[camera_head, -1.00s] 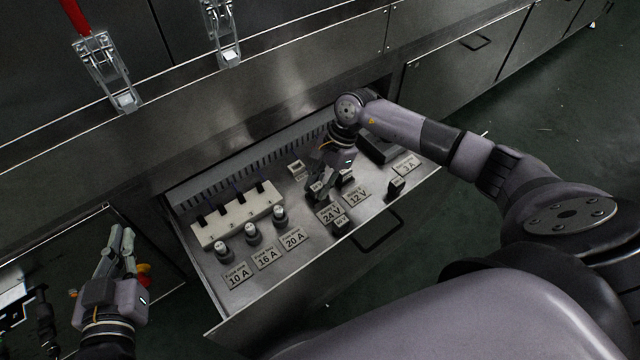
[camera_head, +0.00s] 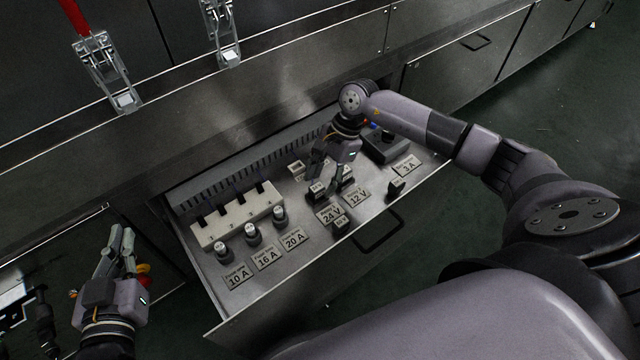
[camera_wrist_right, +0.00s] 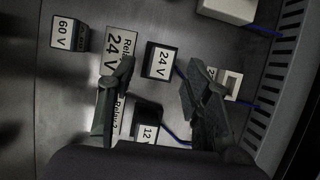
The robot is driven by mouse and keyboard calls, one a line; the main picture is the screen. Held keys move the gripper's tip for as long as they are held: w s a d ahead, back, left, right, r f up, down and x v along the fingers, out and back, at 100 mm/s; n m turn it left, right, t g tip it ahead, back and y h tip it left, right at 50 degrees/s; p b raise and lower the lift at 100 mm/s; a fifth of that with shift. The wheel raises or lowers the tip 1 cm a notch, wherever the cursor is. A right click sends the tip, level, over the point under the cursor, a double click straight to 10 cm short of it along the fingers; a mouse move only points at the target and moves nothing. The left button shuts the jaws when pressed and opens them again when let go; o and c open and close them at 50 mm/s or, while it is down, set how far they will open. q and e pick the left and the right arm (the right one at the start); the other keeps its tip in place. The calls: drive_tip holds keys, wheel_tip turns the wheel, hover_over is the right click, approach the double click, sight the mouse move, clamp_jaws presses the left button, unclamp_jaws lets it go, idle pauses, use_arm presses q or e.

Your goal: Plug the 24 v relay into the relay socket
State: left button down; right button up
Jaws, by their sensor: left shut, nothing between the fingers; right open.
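The 24 V relay (camera_wrist_right: 161,61), a small dark block with a white label, stands on the drawer panel. It also shows in the head view (camera_head: 316,191). My right gripper (camera_wrist_right: 156,72) is open, its fingertips on either side of the relay in the wrist picture; I cannot tell whether they touch it. In the head view my right gripper (camera_head: 324,180) is just above the relays. A small white socket (camera_wrist_right: 232,84), likely the relay socket, is partly hidden by a finger; it also shows in the head view (camera_head: 296,167). My left gripper (camera_head: 125,233) is shut and empty, left of the drawer.
A 60 V relay (camera_wrist_right: 70,33) and a 12 V relay (camera_wrist_right: 147,131) stand close by. A white fuse block (camera_head: 237,215), several round fuses and label plates fill the drawer's left part. A slotted grey duct (camera_head: 250,150) runs along the back. A black box (camera_head: 387,146) sits at right.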

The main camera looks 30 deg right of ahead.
drive_tip(key=v, duration=0.9)
drive_tip(key=shift+r, duration=0.25)
drive_tip(key=shift+d, duration=0.1)
